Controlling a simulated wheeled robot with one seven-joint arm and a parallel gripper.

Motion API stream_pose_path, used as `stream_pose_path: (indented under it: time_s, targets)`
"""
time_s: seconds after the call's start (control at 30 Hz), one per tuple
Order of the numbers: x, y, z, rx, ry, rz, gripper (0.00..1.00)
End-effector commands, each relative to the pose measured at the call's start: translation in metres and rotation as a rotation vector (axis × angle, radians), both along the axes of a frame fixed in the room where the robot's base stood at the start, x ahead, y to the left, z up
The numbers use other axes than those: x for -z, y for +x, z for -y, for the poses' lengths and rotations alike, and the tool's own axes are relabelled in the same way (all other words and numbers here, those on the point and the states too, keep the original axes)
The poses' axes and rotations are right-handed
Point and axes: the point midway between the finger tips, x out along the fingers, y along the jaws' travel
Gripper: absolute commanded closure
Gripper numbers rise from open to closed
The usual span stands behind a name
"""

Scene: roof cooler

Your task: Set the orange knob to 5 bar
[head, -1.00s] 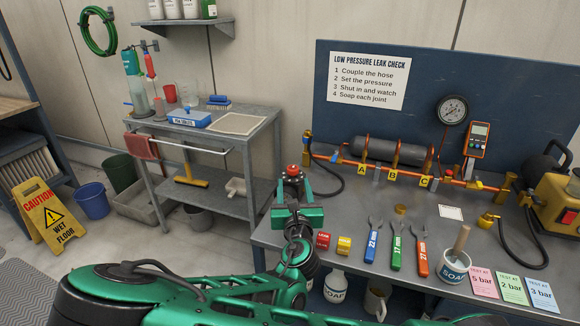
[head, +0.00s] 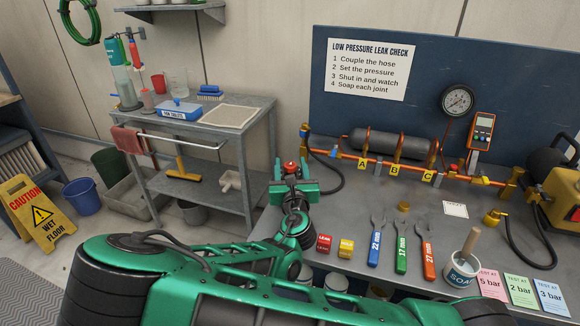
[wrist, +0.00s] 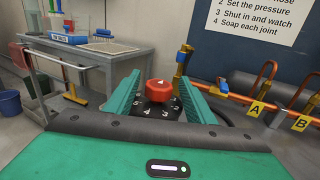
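The orange-red knob (wrist: 160,92) has a white triangle on top that points away from me in the wrist view. It sits on a black dial (wrist: 158,108) with white numbers; the small numbers are hard to read. In the head view the knob (head: 290,168) is at the left front edge of the bench. My gripper (wrist: 160,80) is open, its green fingers to the left and right of the knob with gaps at both sides. In the head view my gripper (head: 292,182) is right at the knob.
The copper pipe (head: 390,170) with valves and the pressure gauge (head: 457,101) runs along the bench at right. Wrenches (head: 401,246), a soap pot (head: 462,270) and pressure cards (head: 520,290) lie at the front. A grey trolley (head: 240,165) stands at left.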

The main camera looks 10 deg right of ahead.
Motion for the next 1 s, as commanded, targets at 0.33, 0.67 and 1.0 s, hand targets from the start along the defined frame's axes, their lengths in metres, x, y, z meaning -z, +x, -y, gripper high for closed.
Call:
stream_pose_path:
  time_s: [0.33, 0.67, 1.0]
  targets:
    - [-0.0001, -0.0006, -0.0028, -0.001, 0.001, 0.0, 0.91]
    - [0.0006, -0.0009, -0.0045, 0.093, 0.005, -0.002, 0.91]
    - [0.0015, -0.0005, -0.006, 0.359, 0.006, -0.003, 0.91]
